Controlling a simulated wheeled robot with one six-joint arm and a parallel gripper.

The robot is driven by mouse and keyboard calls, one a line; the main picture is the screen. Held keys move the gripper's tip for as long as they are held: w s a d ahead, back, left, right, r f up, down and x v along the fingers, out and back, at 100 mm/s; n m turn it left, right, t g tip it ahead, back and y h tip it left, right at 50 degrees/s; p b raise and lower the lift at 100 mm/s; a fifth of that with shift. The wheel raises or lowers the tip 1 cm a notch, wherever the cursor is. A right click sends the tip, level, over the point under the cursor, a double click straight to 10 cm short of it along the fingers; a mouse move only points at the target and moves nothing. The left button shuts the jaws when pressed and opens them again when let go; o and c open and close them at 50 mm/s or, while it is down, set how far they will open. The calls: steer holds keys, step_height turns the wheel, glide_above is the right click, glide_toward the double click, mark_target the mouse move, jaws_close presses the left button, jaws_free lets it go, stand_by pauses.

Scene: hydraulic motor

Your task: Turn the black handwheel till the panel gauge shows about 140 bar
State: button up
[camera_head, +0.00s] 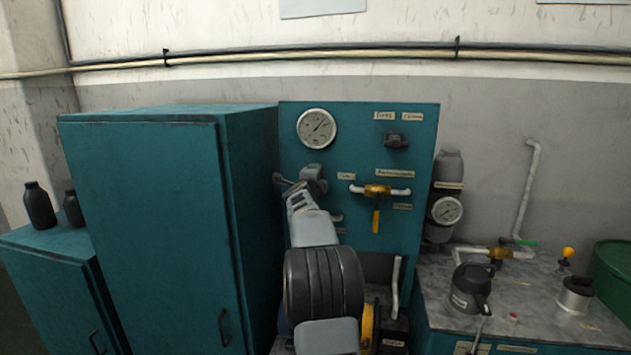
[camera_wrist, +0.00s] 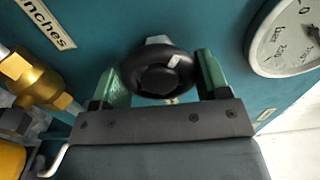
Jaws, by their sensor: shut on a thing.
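The black handwheel (camera_wrist: 158,73) sits on the teal panel in the wrist view, with a pale mark on its rim. My gripper (camera_wrist: 164,68) is shut on it, one green finger at each side. In the head view, my gripper (camera_head: 312,180) reaches the panel (camera_head: 350,255) below the panel gauge, and the handwheel is not clearly visible there. The panel gauge (camera_head: 317,128) is round and white, its needle pointing to the upper right; its figures are too small to read. Part of this gauge (camera_wrist: 290,38) also shows at the right of the wrist view, cut off by the edge.
A brass valve (camera_head: 377,191) with a yellow lever is on the panel to the right. A second gauge (camera_head: 446,210) hangs beside the panel. A teal cabinet (camera_head: 150,215) stands close on the left. A bench (camera_head: 520,315) at the right carries a black can (camera_head: 470,290).

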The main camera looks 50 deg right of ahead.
stand_by(0.4)
steer(key=o, duration=0.9)
steer(key=shift+a, duration=0.15)
steer(key=b+v, duration=0.2)
steer(key=v, duration=1.1)
steer(key=shift+s+a+b, duration=0.15)
steer(key=shift+a+b, duration=0.1)
steer(key=shift+b, duration=0.1)
